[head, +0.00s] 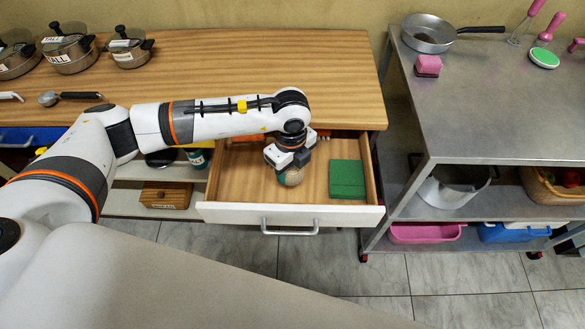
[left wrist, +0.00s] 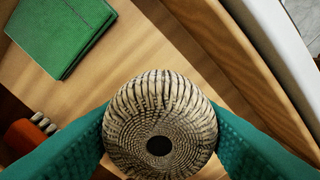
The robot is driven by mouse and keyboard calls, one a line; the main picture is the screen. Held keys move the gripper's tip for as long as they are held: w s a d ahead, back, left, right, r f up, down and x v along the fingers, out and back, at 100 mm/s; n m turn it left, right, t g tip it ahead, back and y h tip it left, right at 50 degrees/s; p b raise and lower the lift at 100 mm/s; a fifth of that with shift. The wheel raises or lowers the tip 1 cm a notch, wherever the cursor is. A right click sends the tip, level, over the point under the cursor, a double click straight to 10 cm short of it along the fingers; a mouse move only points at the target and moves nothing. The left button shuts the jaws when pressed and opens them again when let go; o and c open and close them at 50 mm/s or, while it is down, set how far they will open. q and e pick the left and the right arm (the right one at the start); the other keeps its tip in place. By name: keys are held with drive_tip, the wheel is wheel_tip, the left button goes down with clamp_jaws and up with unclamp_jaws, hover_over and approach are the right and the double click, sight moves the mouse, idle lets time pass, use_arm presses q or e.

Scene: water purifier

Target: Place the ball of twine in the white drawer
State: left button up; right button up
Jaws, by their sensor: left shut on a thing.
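The ball of twine (left wrist: 178,100) is tan and dark striped with a dark hole, and fills the middle of the left wrist view between teal finger pads. In the head view the ball (head: 292,177) shows under my left gripper (head: 286,170), which is shut on it. The white drawer (head: 235,214) is pulled open below the wooden counter. My left gripper and the ball are within the outline of the open drawer, over its wooden bottom. I cannot tell whether the ball touches the bottom. My right gripper is not in view.
A green box (head: 347,179) lies at the right side of the drawer. An orange item (left wrist: 27,135) lies further back. Pots (head: 70,49) stand on the counter at left. A metal cart (head: 500,110) stands close to the drawer's right. Clear drawer floor shows left of the gripper.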

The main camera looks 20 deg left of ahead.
sight(291, 187)
use_arm(q)
drive_tip(key=shift+w+f, duration=0.1)
drive_tip(key=shift+f, duration=2.55)
drive_tip(key=shift+f, duration=0.1)
drive_tip(key=shift+f, duration=0.15)
drive_tip(key=o, duration=1)
drive_tip(key=shift+c, duration=0.2)
drive_tip(key=shift+r, duration=0.2)
wheel_tip(291, 187, up, 12)
drive_tip(key=shift+r, duration=0.1)
